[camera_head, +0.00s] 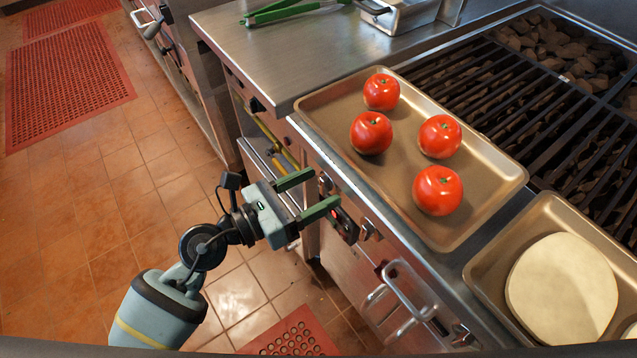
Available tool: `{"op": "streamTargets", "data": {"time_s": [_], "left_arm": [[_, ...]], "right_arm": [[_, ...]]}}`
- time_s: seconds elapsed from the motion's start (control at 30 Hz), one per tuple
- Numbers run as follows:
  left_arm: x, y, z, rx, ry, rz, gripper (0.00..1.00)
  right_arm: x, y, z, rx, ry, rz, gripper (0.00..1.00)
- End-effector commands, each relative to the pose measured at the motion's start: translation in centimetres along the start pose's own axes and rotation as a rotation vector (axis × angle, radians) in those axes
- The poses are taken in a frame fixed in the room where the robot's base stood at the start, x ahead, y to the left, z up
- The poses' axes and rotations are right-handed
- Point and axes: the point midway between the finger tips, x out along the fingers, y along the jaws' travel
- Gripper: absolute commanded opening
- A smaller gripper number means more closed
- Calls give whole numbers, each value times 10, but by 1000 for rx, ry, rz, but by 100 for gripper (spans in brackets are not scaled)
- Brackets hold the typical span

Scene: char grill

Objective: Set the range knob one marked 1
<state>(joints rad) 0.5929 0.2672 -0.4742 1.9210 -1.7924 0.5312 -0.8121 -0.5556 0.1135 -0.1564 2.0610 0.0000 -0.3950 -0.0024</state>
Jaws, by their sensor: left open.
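My left gripper (308,194) is open in the middle of the view, its two green fingers pointing right toward the front panel of the range. A metal knob (325,183) on the panel shows between or just beyond the fingertips; I cannot tell whether they touch it. Another knob (367,229) is on the panel to the lower right, past a dark plate with red parts (344,224). The number markings are too small to read. My right gripper is not in view.
A tray (480,215) with several tomatoes lies on the counter above the panel. A second tray (483,268) holds flat round dough (562,288). The grill grate (520,100) is at the right. A door handle (405,290) juts out below the panel. Open tiled floor lies left.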

Motion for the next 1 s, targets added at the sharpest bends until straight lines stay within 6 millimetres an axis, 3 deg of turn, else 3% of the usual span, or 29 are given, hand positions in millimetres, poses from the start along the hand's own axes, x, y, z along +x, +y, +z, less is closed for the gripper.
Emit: {"op": "streamTargets", "data": {"time_s": [0.17, 0.47, 0.8, 1.0], "left_arm": [[12, -1, 0, -1, 0, -1, 65], [14, -1, 0, -1, 0, -1, 64], [14, 0, 0, -1, 0, -1, 21], [14, -1, 0, -17, -1, -1, 21]], "right_arm": [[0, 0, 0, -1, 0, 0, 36], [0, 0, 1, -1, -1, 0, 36], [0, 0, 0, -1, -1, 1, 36], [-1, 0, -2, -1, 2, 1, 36]]}}
